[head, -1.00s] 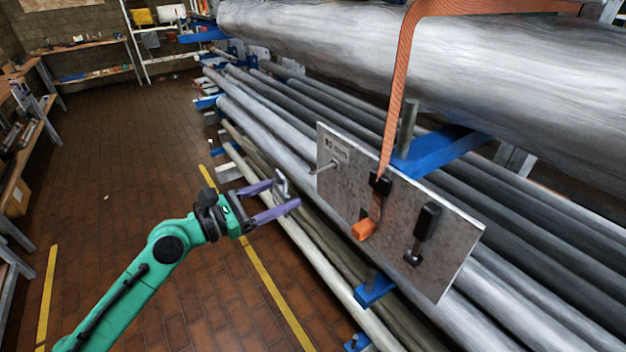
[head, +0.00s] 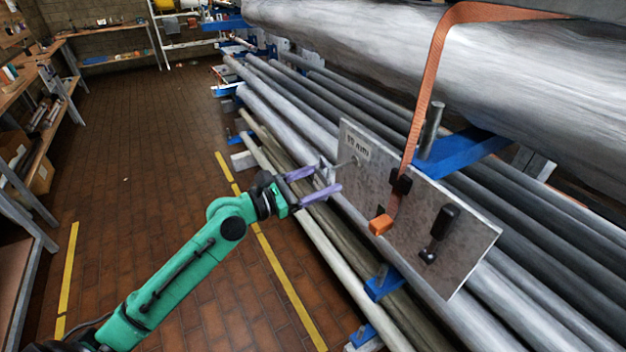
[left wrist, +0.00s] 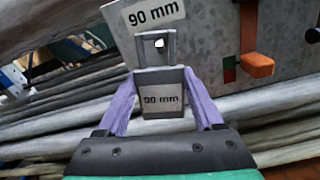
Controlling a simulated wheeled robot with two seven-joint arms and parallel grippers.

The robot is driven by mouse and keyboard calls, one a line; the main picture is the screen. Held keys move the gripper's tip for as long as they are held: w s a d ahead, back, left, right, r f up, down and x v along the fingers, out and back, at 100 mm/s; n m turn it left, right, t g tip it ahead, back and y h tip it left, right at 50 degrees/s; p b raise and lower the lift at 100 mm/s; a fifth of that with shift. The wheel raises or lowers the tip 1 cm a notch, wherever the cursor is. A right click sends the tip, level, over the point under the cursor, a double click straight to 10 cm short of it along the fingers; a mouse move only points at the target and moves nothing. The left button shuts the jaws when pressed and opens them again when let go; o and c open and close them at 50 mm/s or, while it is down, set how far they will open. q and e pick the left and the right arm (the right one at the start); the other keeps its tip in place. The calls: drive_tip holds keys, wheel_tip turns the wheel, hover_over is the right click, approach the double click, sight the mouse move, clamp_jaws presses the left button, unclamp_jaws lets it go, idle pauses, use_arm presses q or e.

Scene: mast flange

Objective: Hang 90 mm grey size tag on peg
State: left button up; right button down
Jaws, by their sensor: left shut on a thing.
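My left gripper (head: 326,179) is shut on the grey size tag (left wrist: 162,103), with one purple finger at each side. The tag is marked "90 mm" and has a square loop on top. In the left wrist view the gripper (left wrist: 160,76) holds it upright before the metal plate (left wrist: 200,50). The peg (head: 345,163) sticks out of the plate (head: 450,215) under its printed size label, close to the tag. A pale round spot, probably the peg tip (left wrist: 159,43), shows within the loop. I cannot tell whether the peg has entered the loop. My right gripper is out of view.
An orange strap (head: 432,85) runs down the plate to an orange end piece (head: 380,225). A black-handled part (head: 440,230) sits further right on the plate. Long pipes lie behind it on blue supports. The brick floor (head: 150,160) at left is clear.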

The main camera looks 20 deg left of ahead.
use_arm(q)
drive_tip(key=shift+w+d+f+p, duration=0.3)
drive_tip(key=shift+w+d, duration=0.35)
drive_tip(key=shift+w, duration=0.15)
drive_tip(key=shift+w+d+f+p, duration=0.15)
drive_tip(key=shift+w+d+f, duration=0.15)
drive_tip(key=shift+w+d, duration=0.4)
